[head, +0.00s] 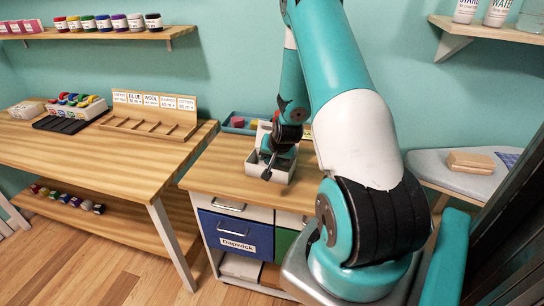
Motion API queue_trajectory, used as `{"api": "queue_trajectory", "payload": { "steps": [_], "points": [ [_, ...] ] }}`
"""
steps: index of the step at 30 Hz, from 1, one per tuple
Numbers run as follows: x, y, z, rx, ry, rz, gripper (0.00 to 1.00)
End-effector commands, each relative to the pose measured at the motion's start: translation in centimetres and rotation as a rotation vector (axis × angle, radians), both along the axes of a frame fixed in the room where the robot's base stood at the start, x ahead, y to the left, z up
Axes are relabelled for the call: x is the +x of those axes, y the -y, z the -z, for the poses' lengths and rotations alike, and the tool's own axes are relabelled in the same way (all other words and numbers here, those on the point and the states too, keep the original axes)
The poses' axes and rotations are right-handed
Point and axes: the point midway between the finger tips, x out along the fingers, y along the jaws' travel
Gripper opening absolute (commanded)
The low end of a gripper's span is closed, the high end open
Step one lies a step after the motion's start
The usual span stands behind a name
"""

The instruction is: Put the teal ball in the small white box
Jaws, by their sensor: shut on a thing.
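The small white box (255,168) stands on the wooden top of the drawer cabinet, open at the top. My gripper (268,168) points down at this box, with its dark fingers over or inside it; I cannot tell how deep. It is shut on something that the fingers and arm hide. I cannot make out the teal ball in this view. My arm's teal wrist covers part of the box's back and right side.
A blue tray (238,129) with small coloured pieces lies behind the box. The cabinet top (218,172) is clear to the left. A wooden table (60,150) stands left, with a slotted rack (150,124) and a container of coloured items (80,107). An ironing board (445,174) is at right.

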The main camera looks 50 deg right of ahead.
Motion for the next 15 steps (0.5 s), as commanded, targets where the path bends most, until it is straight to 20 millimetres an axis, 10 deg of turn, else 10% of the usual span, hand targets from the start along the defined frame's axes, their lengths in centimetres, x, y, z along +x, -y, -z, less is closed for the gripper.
{"api": "queue_trajectory", "payload": {
  "steps": [14, 15],
  "points": [
    [0.0, 0.0, 1.13, 0.0, 0.0, 0.0, 0.29],
    [0.0, 0.0, 1.13, 0.0, 0.0, 0.0, 0.6]
  ]
}}
